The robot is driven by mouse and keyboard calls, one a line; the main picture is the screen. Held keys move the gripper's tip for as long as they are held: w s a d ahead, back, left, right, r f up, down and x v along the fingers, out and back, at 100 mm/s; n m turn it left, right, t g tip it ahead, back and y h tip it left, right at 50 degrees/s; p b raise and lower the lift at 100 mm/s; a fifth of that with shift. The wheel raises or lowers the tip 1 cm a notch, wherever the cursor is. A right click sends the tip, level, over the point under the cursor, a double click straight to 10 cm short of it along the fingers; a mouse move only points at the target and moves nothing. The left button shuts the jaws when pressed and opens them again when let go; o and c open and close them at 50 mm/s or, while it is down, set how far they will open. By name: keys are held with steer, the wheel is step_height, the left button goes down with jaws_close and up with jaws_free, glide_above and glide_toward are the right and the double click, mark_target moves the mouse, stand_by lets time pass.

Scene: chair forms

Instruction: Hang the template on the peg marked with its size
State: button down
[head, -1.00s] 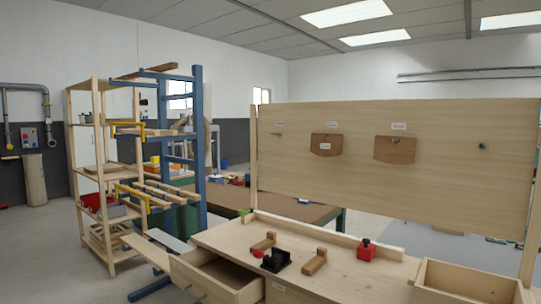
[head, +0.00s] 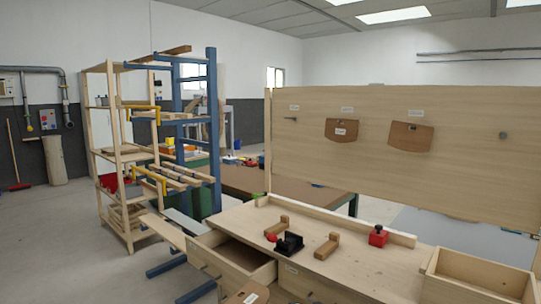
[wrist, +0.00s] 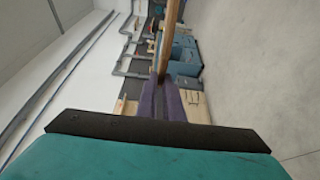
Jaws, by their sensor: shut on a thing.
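My gripper (wrist: 168,84) shows in the wrist view as two purple fingers shut on a thin wooden plate (wrist: 170,42), seen edge-on. At the bottom edge of the head view is a brown template (head: 240,294) with a white label, partly cut off; it seems to be the held one. The upright peg board (head: 380,185) has a bare peg (head: 290,118) at left under a label (head: 294,107). Two brown templates hang to its right, one with a white tag (head: 331,127) and one plain (head: 408,141). A bare peg (head: 503,135) is at right. The label writing is too small to read.
Below the board is a workbench (head: 345,262) with wooden blocks (head: 326,246), a black fixture (head: 290,245) and a red item (head: 378,236). An open drawer (head: 235,262) juts out at left; an open box (head: 475,279) is at right. A rack (head: 213,130) stands left.

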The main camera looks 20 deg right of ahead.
step_height(320, 180, up, 20)
steer(key=p, duration=1.8)
steer(key=shift+f, duration=0.25)
steer(key=shift+a, duration=0.1)
